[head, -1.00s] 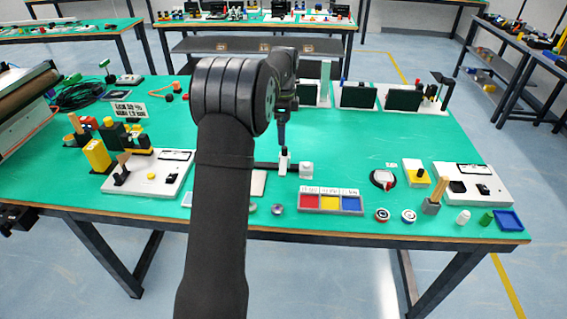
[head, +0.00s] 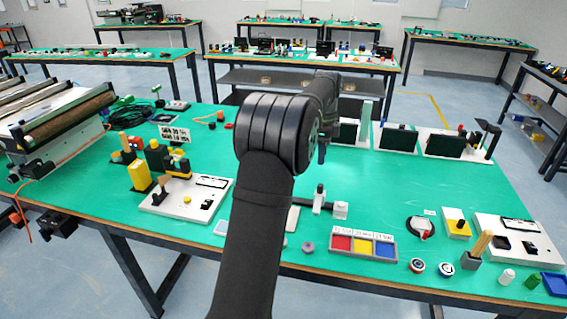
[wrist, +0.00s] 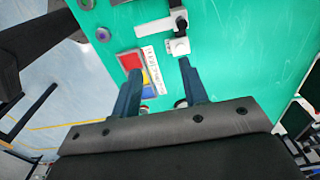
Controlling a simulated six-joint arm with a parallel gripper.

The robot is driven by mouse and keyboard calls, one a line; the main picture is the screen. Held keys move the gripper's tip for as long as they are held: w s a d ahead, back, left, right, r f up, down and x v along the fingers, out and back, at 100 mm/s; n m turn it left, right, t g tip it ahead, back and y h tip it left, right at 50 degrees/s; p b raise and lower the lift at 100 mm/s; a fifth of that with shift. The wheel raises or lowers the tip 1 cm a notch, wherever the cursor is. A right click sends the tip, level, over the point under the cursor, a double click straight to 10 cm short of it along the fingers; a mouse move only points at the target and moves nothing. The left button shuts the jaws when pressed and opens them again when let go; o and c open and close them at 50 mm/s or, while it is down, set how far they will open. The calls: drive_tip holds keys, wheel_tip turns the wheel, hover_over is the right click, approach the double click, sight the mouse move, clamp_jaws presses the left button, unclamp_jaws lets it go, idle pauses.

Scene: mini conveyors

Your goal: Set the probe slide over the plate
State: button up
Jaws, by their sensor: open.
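The probe slide appears to be the small rail fixture with an upright grey-and-white carriage (head: 319,198) and a white end block (head: 340,210), right of my arm. A pale flat plate (head: 293,219) lies beside it, partly hidden by my arm. In the wrist view, the dark carriage top (wrist: 180,21) and white end block (wrist: 180,46) show at the top, beyond my fingertips. My gripper (wrist: 158,72) is open, with nothing between its fingers. In the head view its tip (head: 322,152) shows above and apart from the carriage. I cannot tell whether the carriage overlaps the plate.
Round knobs (head: 308,247) lie near the front edge. Dark panels (head: 397,138) stand at the back. The green table (head: 430,185) is clear between.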

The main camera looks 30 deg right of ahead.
drive_tip(key=w+a+f+n+g+h, duration=0.1)
drive_tip(key=w+a+f+g+h, duration=0.2)
drive_tip(key=a+f, duration=0.1)
drive_tip(key=n+h, duration=0.3)
drive_tip(key=h, duration=0.2)
approach(320, 185)
drive_tip(key=x, duration=1)
drive_tip(key=shift+d+f, duration=0.1)
drive_tip(key=shift+d, duration=0.05)
drive_tip(key=shift+c, duration=0.4)
clamp_jaws()
